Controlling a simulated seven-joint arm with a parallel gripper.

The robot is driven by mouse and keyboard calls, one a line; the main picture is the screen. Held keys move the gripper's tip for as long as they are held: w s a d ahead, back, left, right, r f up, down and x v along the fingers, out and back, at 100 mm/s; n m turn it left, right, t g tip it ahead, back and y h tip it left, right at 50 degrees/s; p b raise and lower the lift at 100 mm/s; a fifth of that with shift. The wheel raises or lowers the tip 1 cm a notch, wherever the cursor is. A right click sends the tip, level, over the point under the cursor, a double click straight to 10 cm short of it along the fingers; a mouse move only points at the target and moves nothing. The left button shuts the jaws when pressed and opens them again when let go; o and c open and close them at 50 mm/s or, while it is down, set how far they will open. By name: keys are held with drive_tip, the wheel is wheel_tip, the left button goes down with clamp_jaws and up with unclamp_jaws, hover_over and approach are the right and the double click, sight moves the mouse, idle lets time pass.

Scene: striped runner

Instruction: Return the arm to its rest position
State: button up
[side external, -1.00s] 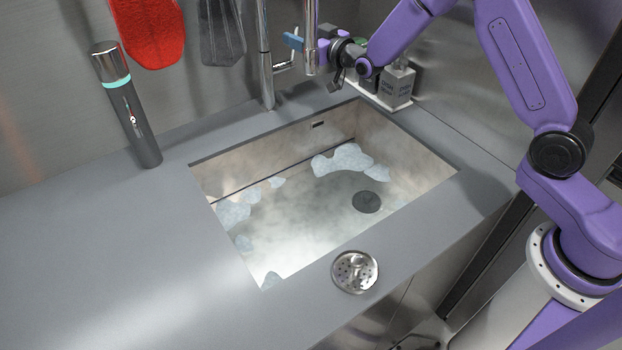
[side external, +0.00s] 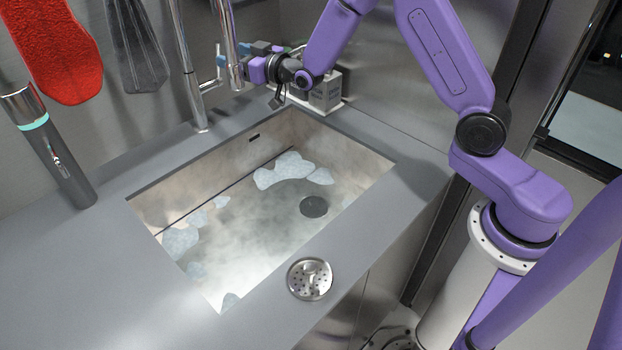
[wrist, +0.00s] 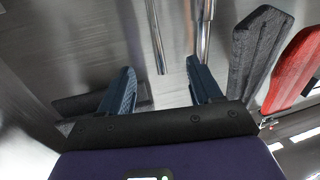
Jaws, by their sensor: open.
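In the side view my gripper (side external: 232,53) is raised behind the sink, close to the faucet (side external: 181,65). The faucet partly hides the fingers, and I cannot tell whether they touch it. My purple arm reaches in from the right, bent at the elbow.
The sink (side external: 350,178) holds pale foam patches and a dark drain. A metal strainer (side external: 310,279) sits on the front counter. Containers (side external: 326,92) stand behind the sink.

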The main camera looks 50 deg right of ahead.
drive_tip(key=s+a+f+n+g, duration=0.1)
drive_tip(key=s+a+f+g, duration=0.3)
drive_tip(key=s, duration=0.5)
drive_tip(key=s+a+f+n+g, duration=0.1)
drive_tip(key=s+a+n+g, duration=0.1)
drive_tip(key=s+g, duration=0.55)
drive_tip(key=s+d+r+n+g+h, duration=0.1)
drive_tip(key=s+d+n+g, duration=0.1)
drive_tip(key=s, duration=1.4)
drive_tip(key=s+d+r+n+g+h, duration=0.1)
drive_tip(key=s+d, duration=0.5)
drive_tip(key=s, duration=1.1)
drive_tip(key=n+g+h, duration=0.1)
drive_tip(key=n+g, duration=0.1)
drive_tip(key=n, duration=0.1)
drive_tip(key=shift+s+n+g, duration=0.15)
drive_tip(key=shift+n+g, duration=0.2)
drive_tip(key=shift+n, duration=0.05)
